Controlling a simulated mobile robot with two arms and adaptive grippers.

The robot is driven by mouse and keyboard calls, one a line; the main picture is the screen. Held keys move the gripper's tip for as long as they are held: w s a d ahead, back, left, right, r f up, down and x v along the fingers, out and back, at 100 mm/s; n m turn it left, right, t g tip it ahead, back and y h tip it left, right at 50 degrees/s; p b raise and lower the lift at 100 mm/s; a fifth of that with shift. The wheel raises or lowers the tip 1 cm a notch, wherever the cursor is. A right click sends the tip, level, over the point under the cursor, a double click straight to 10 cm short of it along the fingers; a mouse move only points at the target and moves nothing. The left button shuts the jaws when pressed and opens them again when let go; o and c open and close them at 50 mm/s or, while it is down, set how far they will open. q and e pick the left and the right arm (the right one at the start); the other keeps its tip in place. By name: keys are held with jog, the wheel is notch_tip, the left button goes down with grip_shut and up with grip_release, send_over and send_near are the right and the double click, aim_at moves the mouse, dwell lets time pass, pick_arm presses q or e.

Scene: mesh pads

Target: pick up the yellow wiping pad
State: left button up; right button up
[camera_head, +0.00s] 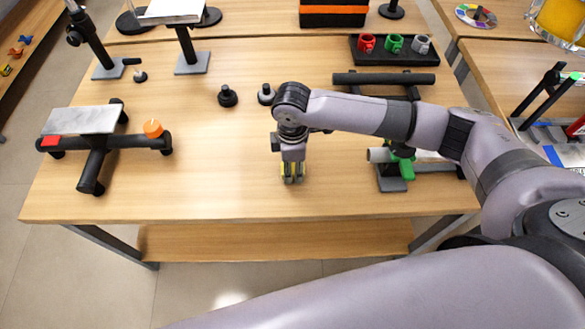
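My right gripper (293,178) points straight down at the middle front of the wooden table. Its fingers are at a small yellow thing, which looks like the yellow wiping pad (301,169). Only slivers of yellow show around the fingers; the rest is hidden behind the gripper. At this size I cannot tell whether the fingers are closed on it or only around it, nor whether it touches the table. My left gripper is not in view.
Two black knobs (228,97) stand behind the gripper. A black stand with a plate and orange knob (153,128) is at left. A fixture with a green part (402,150) sits close to the right. A black tray (390,58) holds mugs. The front-left tabletop is clear.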

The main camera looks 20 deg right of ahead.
jog(key=c, duration=0.4)
jog(key=shift+o, duration=0.2)
notch_tip(320, 180, up, 20)
dwell(0.4)
jog(key=o, duration=0.4)
jog(key=c, duration=0.5)
